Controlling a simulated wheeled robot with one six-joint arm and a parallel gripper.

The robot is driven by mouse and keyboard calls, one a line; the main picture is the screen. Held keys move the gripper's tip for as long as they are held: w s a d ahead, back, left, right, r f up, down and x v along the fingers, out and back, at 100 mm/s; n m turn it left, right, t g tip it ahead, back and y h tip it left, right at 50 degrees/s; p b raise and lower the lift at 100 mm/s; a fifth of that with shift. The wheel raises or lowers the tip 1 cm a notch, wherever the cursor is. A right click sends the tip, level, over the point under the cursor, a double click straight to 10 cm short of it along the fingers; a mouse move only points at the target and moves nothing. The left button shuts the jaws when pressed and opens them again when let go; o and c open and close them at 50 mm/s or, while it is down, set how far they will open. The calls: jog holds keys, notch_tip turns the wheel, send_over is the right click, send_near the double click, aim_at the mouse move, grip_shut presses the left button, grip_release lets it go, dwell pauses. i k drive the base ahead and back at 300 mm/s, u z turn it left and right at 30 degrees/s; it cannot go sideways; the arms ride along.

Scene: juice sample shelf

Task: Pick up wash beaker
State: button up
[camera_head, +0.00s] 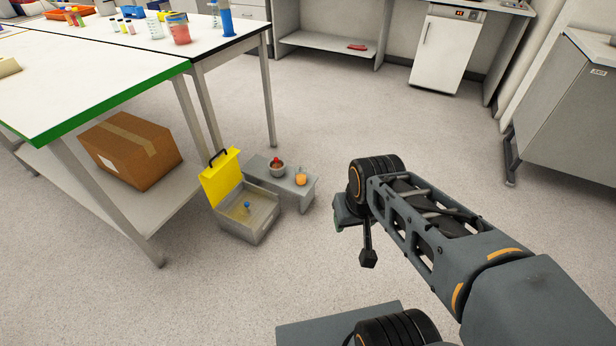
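I cannot tell for sure which vessel is the wash beaker. A beaker with pink-red contents (179,29) stands on the white bench near its right end. A clear beaker (155,27) stands just left of it. A small cup with something red in it (277,168) sits on a low grey stand on the floor. My gripper (367,256) hangs from the arm over the floor, right of the stand and apart from all these vessels. Its fingers are small and partly hidden, so whether it is open does not show.
An orange round item (300,179) shares the low grey stand (308,192). Beside it is an open case (262,222) with a yellow lid and a small blue-topped item inside. A cardboard box (130,150) lies under the bench (90,85). The floor in the middle is clear.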

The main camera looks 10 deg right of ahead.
aim_at(302, 175)
jog(key=z, duration=0.25)
jog(key=k, duration=0.9)
jog(key=z, duration=0.75)
jog(key=i, duration=1.75)
jog(key=u, duration=1.05)
jog(key=i, duration=0.95)
jog(key=u, duration=1.45)
jog(key=i, duration=0.45)
jog(key=u, duration=0.35)
